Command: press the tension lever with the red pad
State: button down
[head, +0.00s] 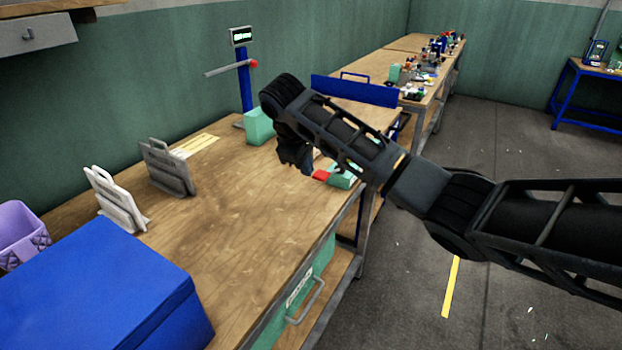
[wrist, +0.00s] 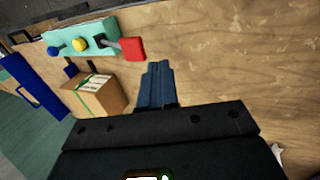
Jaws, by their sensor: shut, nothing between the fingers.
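The red pad (head: 321,175) shows just beyond my gripper, low over the wooden bench. The lever comes out of a teal housing (wrist: 85,38), which also carries a yellow knob (wrist: 79,44) and a blue knob (wrist: 54,51). The housing (head: 343,180) is partly hidden by my arm in the head view. My gripper (wrist: 158,66) is shut and empty. Its fingertips appear below and right of the pad in the wrist view, and I see no contact.
A blue post (head: 244,88) with a display and a red-tipped bar stands behind a teal block (head: 259,127). A cardboard box (wrist: 100,97) is near the housing. The bench middle is clear.

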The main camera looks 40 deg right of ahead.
jog(key=shift+v, duration=1.15)
